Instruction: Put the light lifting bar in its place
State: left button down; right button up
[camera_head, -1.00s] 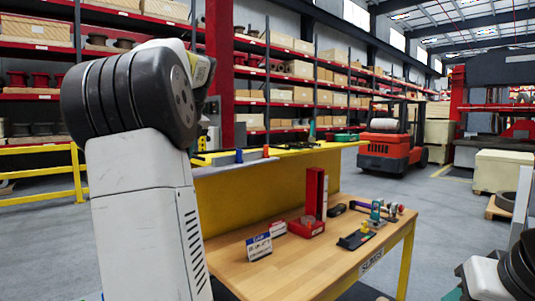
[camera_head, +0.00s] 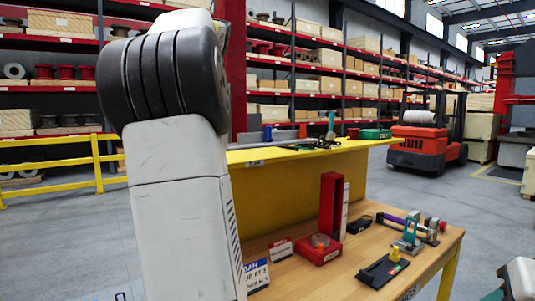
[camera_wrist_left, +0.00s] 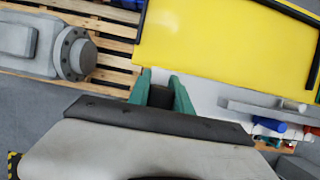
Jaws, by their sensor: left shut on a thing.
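In the left wrist view, my left gripper (camera_wrist_left: 160,92) has green fingers on either side of a dark piece (camera_wrist_left: 160,97) and is shut on it. Only a small part of this piece shows, so I cannot tell whether it is the light lifting bar. A grey bar (camera_wrist_left: 262,112) shows at the right of that view, apart from the fingers, near blue and red parts. In the head view my left arm covers the left middle and the left gripper is hidden. My right gripper is out of view.
A yellow-topped bench (camera_head: 350,143) stands behind a wooden table (camera_head: 345,262). The table bears a red upright block (camera_head: 331,205), a black tray (camera_head: 383,270) and a small sign (camera_head: 256,275). In the wrist view a grey flanged part (camera_wrist_left: 72,52) lies on a pallet beside a yellow surface (camera_wrist_left: 220,45).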

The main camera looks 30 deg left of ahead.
pick_arm(q)
jog(key=shift+w+a+r, duration=0.1)
jog(key=shift+w+a, duration=0.1)
jog(key=shift+w, duration=0.05)
jog(key=w+a, duration=0.1)
jog(key=a, duration=0.3)
jog(key=w+a+f, duration=0.1)
jog(key=w+a, duration=0.1)
jog(key=a, duration=0.2)
jog(key=w+a, duration=0.2)
jog(key=a, duration=0.2)
jog(key=shift+w+a+f, duration=0.1)
jog(key=shift+w+f, duration=0.05)
jog(key=shift+w, duration=0.1)
jog(key=shift+w+a, duration=0.3)
jog(key=shift+a, duration=0.65)
jog(key=shift+f, duration=0.1)
jog(key=shift+a+f, duration=0.15)
jog(key=shift+f, duration=1.55)
jog(key=c, duration=1.2)
grip_release()
jog(key=shift+f, duration=0.2)
jog(key=shift+o, duration=0.2)
